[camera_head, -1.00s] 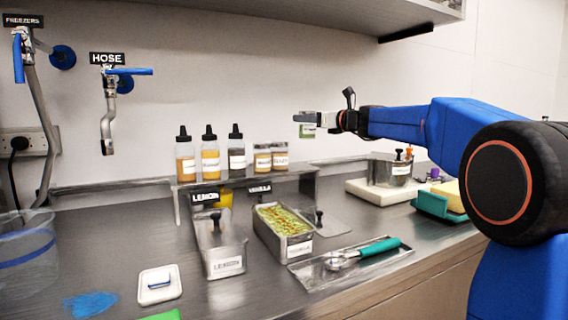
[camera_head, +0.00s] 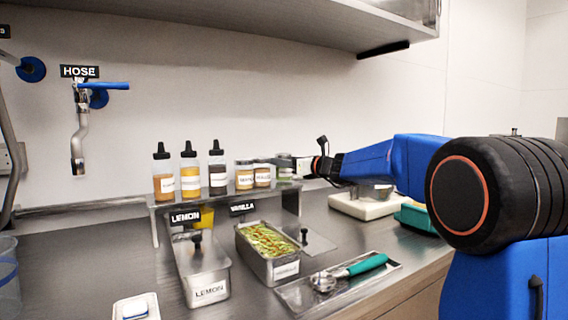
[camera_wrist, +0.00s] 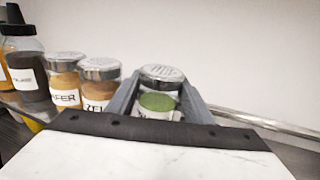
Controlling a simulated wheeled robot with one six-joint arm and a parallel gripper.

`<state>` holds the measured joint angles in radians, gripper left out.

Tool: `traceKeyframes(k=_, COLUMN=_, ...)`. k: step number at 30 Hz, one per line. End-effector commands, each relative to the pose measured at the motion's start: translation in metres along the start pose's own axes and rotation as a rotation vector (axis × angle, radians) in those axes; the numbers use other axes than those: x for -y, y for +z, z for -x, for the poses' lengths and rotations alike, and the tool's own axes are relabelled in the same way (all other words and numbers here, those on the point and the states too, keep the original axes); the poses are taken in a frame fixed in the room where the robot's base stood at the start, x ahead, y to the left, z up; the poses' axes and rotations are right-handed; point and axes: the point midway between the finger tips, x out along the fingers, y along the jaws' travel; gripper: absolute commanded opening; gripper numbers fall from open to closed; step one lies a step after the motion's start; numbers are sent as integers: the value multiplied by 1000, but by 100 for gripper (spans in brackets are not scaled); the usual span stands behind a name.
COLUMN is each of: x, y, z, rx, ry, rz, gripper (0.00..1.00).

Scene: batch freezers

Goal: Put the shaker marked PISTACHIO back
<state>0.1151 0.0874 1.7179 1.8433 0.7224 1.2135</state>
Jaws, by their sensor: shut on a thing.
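The shaker with green contents and a silver lid (camera_wrist: 160,92) is between the fingers of my gripper (camera_wrist: 158,98), which is shut on it. Its label is mostly hidden by the gripper, so I cannot read it. In the head view the green shaker (camera_head: 286,172) is at the right end of the raised shelf (camera_head: 228,198), upright, beside two other shakers. I cannot tell whether it touches the shelf. Those two shakers, with brown and tan contents, stand left of my gripper, one (camera_wrist: 66,75) labelled with letters ending "FER" and the other (camera_wrist: 100,88) partly hidden.
Several black-capped squeeze bottles (camera_head: 189,168) stand on the shelf's left part. Below are the LEMON pan (camera_head: 203,265), a pan with green and red topping (camera_head: 268,250), and a tray with a teal-handled scoop (camera_head: 340,285). A white board (camera_head: 365,206) lies right, under my arm.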

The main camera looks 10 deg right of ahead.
Motion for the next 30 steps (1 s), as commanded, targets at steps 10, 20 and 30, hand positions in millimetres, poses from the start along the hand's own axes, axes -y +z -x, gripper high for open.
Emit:
traceKeyframes(k=10, x=0, y=-3, z=0, rx=1, ry=0, rz=1, gripper=23)
traceKeyframes(k=20, x=0, y=-5, z=0, rx=1, ry=0, rz=1, gripper=65)
traceKeyframes(k=30, x=0, y=-2, z=15, rx=2, ry=-2, rz=1, gripper=65)
